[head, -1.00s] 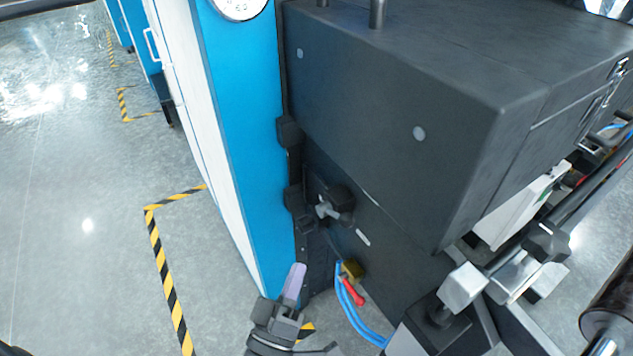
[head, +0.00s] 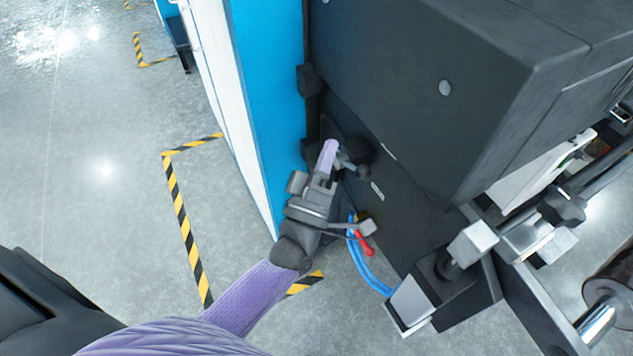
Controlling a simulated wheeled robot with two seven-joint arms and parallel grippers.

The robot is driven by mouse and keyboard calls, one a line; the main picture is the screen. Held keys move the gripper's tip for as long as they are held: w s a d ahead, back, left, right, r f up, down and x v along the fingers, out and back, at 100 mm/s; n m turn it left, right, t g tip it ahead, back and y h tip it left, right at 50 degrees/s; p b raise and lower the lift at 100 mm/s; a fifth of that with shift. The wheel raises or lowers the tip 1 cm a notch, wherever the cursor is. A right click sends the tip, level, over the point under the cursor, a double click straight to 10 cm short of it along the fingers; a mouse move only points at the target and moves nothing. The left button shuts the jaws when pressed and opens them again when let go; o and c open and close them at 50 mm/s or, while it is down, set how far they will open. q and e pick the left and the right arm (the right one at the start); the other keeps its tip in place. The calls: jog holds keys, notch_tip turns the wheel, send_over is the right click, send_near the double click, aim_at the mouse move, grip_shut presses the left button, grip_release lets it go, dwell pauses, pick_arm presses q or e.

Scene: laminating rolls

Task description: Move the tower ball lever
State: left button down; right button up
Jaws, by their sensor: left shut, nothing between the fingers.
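A dark round knob (head: 357,153) with a grey metal part sits on the side of the black machine housing, close to the blue panel. A small red lever handle (head: 364,244) is lower down, beside blue hoses (head: 365,270). The frames do not show for certain which of these is the tower ball lever. My left gripper (head: 328,155) is shut and empty, its pale purple fingertips just left of the knob. I cannot tell whether they touch it. The gripper body hides the area around the valve behind the red handle. My right gripper is not in view.
The blue and white cabinet (head: 265,100) stands close on the left of my gripper. The black housing (head: 420,100) overhangs on the right. A metal bracket (head: 470,245) and rollers stand at the lower right. The floor at left is open, with striped tape (head: 180,215).

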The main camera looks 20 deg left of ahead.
aim_at(352, 167)
pick_arm(q)
jog(key=d+f, duration=0.1)
jog(key=d+f+b, duration=0.1)
jog(key=d, duration=0.1)
jog(key=shift+s+d+f, duration=0.15)
jog(key=shift+s+f, duration=0.05)
jog(key=shift+s+d+f+m+h+b, duration=0.1)
jog(key=shift+f+m+h+b, duration=0.25)
jog(key=shift+m+b, duration=0.3)
jog(key=shift+t, duration=0.3)
